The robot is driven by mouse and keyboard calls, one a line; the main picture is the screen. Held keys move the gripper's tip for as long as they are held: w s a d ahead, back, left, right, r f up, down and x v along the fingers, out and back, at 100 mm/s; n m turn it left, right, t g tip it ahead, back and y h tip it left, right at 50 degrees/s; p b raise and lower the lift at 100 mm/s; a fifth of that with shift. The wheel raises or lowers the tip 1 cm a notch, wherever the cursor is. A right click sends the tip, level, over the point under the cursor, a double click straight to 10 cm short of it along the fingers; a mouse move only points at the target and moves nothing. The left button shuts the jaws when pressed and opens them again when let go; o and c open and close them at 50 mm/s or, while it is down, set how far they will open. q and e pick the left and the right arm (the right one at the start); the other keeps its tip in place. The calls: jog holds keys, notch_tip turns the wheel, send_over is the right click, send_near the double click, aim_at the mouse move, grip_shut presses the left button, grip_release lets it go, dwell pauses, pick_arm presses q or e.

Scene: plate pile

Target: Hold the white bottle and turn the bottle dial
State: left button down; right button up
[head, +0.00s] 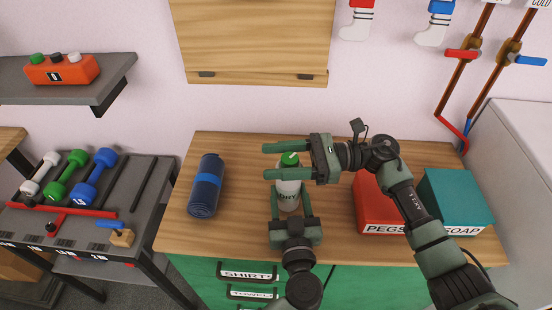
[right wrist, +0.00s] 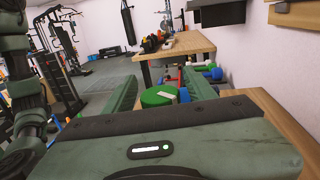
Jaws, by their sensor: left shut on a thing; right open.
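The white bottle (head: 288,195) stands upright on the wooden top, with a label reading "DRY" in part. Its green dial (head: 290,159) is on top. My left gripper (head: 291,200) is shut on the bottle's body from the front, one finger on each side. My right gripper (head: 286,161) comes in from the right at dial height. It is open, with one finger behind the dial and one in front. In the right wrist view the green dial (right wrist: 158,96) shows between the open fingers. Whether a finger touches the dial, I cannot tell.
A blue rolled towel (head: 206,187) lies left of the bottle on the wooden top (head: 240,145). A red pegs box (head: 373,208) and a teal soap box (head: 455,198) stand on the right. A wall cabinet (head: 255,40) hangs above. A dumbbell rack (head: 125,190) is at left.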

grip_shut()
